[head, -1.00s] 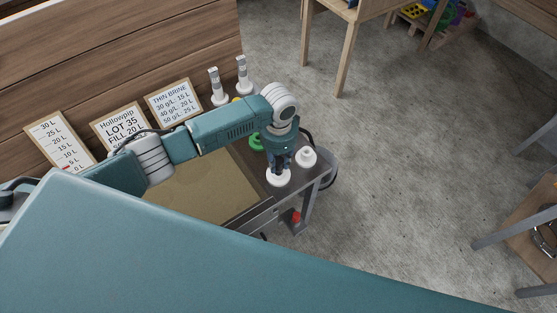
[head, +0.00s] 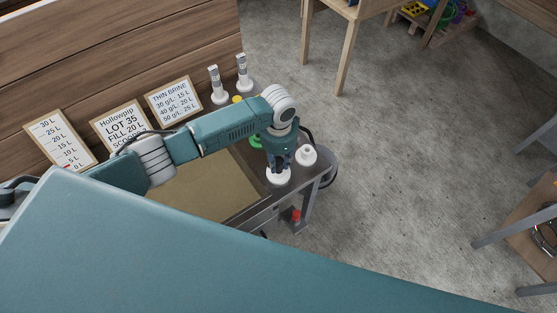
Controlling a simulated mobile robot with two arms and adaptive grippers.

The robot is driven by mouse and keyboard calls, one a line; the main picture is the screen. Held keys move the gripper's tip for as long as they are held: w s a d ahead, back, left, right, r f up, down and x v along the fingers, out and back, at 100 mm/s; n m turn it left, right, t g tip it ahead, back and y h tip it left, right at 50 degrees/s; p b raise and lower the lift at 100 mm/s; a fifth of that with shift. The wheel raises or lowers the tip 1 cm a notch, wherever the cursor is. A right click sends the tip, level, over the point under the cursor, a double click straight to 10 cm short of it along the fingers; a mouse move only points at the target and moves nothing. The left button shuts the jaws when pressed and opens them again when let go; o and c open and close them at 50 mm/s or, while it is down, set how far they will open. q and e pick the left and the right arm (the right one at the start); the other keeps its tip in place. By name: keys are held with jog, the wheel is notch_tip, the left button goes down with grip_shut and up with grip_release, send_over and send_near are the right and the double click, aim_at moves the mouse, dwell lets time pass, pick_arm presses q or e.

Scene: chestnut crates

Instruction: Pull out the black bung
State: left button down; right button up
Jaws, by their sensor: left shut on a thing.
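My left gripper (head: 279,163) points down at the right end of the bench and is shut on the top of a white round knobbed piece (head: 278,177). The wide white base of this piece shows just below the fingers; its upper part is hidden by them. I cannot tell whether it is lifted off the bench top. I cannot make out a black bung in this view; it may be hidden behind the gripper or the arm. My right gripper is not in view.
A second white knobbed piece (head: 306,156) stands close right of the gripper. A green ring (head: 255,141) is partly hidden behind it. Two white upright fittings (head: 242,74) and several sign cards (head: 174,101) stand along the wooden wall. Open concrete floor lies right.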

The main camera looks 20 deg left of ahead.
pick_arm(q)
jog(key=shift+f+b, duration=0.4)
jog(key=shift+f, duration=0.55)
jog(key=c, duration=1.3)
grip_release()
jog(key=shift+c, duration=0.2)
jog(key=shift+r, duration=0.1)
notch_tip(320, 180, up, 12)
jog(key=shift+d+f, duration=0.1)
